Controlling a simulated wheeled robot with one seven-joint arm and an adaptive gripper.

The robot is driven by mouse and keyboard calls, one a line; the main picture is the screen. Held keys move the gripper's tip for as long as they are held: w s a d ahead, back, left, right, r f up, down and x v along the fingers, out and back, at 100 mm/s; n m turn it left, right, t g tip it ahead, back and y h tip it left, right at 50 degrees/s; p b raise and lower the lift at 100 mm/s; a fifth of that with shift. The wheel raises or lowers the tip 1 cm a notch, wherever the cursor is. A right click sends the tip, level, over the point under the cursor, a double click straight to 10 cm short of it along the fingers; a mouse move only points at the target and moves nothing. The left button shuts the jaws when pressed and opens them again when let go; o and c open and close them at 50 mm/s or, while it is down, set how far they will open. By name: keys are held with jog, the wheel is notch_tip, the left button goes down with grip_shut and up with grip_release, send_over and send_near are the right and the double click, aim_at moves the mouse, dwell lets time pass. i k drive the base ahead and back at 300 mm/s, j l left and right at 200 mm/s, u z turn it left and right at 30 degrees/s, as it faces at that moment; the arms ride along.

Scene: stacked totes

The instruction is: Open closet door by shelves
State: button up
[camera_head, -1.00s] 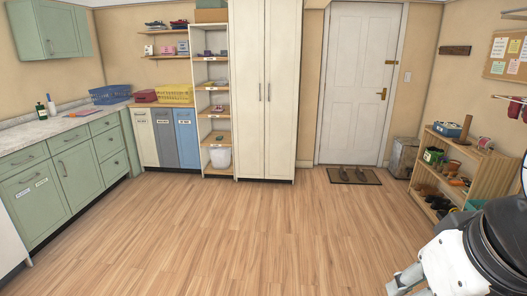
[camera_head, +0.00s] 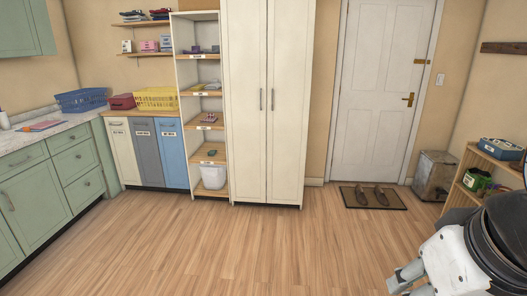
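The tall white closet (camera_head: 245,130) stands against the back wall, just right of the open shelves (camera_head: 207,90). Its two narrow doors, a left door (camera_head: 244,60) and a right door (camera_head: 289,60), look shut. Each has a vertical bar handle near the middle seam, a left handle (camera_head: 261,99) and a right handle (camera_head: 273,99). My arm shows at the lower right, far in front of the closet and touching nothing. Grey parts at its lower end may belong to my gripper (camera_head: 408,278), cut by the frame edge. I cannot see whether it is open.
The wooden floor (camera_head: 230,245) before the closet is clear. A white room door (camera_head: 378,90) stands to the right, with a mat (camera_head: 390,203) and shoes before it. A metal bin (camera_head: 435,172) and low rack (camera_head: 470,165) are at right. Green cabinets (camera_head: 75,178) line the left.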

aim_at(244, 23)
jog(key=i, duration=0.9)
jog(key=i+u, duration=0.1)
jog(key=i, duration=0.85)
jog(key=i+l, duration=0.15)
jog(key=i, duration=0.75)
jog(key=i+l, duration=0.1)
jog(key=i, duration=0.8)
jog(key=i+u, duration=0.3)
